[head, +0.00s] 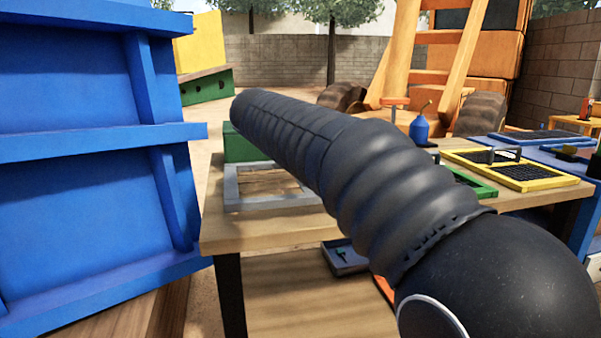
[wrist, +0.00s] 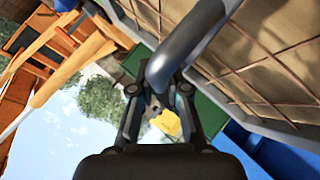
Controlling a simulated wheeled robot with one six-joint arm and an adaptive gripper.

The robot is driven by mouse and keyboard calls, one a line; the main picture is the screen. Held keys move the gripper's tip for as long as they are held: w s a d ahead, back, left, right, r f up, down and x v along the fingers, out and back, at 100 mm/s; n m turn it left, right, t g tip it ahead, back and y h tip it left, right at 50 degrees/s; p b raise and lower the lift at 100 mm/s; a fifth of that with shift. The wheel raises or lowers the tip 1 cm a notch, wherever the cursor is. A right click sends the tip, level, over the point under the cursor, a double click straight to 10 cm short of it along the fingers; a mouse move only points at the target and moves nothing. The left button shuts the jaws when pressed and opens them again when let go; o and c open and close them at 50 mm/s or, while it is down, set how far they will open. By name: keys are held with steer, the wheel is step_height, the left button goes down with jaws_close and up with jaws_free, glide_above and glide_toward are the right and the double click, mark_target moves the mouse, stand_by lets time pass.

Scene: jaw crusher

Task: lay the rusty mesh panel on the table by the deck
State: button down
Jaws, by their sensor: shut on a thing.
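In the wrist view my gripper (wrist: 158,100) is shut on a thick grey bar (wrist: 180,50), which looks like a handle. Beside it is a tan panel crossed by thin brown lines in a pale frame, seemingly the rusty mesh panel (wrist: 265,50). In the head view a grey-framed piece with a tan middle (head: 230,188) shows at the left of the wooden table (head: 255,236), partly behind my arm. It looks like the same panel; I cannot tell whether it touches the tabletop. My gripper is hidden in the head view.
A big blue metal body (head: 80,160) stands close on the left. On the right are a yellow-framed dark mesh (head: 565,182), a green-framed piece (head: 483,188) and a blue oil can (head: 420,130). A grey tray (head: 345,258) sits below the tabletop. The table's front left is clear.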

steer(key=shift+f+b, duration=0.35)
steer(key=shift+f, duration=1.15)
steer(key=shift+f, duration=0.15)
steer(key=c, duration=1.2)
jaws_free()
steer(key=shift+o, duration=0.2)
